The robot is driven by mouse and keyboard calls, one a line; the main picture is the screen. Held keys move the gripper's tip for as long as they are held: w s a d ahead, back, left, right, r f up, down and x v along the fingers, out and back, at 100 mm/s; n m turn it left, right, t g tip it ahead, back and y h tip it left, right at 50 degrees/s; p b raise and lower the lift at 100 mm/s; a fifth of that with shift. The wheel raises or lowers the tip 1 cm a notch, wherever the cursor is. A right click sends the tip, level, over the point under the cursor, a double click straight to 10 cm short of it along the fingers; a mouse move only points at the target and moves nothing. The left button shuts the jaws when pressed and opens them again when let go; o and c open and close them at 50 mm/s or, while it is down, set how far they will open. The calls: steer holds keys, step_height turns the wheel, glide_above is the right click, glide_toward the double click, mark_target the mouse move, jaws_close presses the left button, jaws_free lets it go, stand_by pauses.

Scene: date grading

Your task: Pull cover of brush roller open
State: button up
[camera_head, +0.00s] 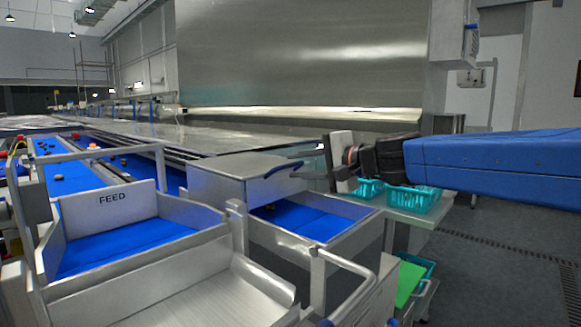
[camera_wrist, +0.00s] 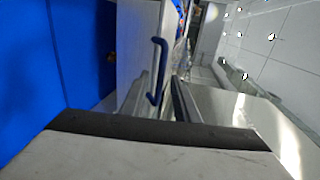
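The brush roller cover (camera_head: 235,178) is a box-shaped metal housing over the blue belt, left of my gripper in the head view. It appears closed. A dark blue bar handle (camera_head: 284,168) is on its right end. In the wrist view the cover (camera_wrist: 136,38) is a pale panel and the blue handle (camera_wrist: 157,72) stands upright near the middle. My gripper (camera_head: 340,162) is just right of the handle, with a visible gap between them.
The FEED tray (camera_head: 110,197) stands at the left front. A metal chute with a blue floor (camera_head: 312,220) lies below the cover. Teal baskets (camera_head: 412,201) sit on a side table (camera_head: 425,219) behind and below my arm. Metal rails (camera_head: 345,264) edge the front.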

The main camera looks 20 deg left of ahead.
mark_target(292, 165)
steer(key=shift+x, duration=1.55)
jaws_close()
steer(key=shift+r, duration=0.15)
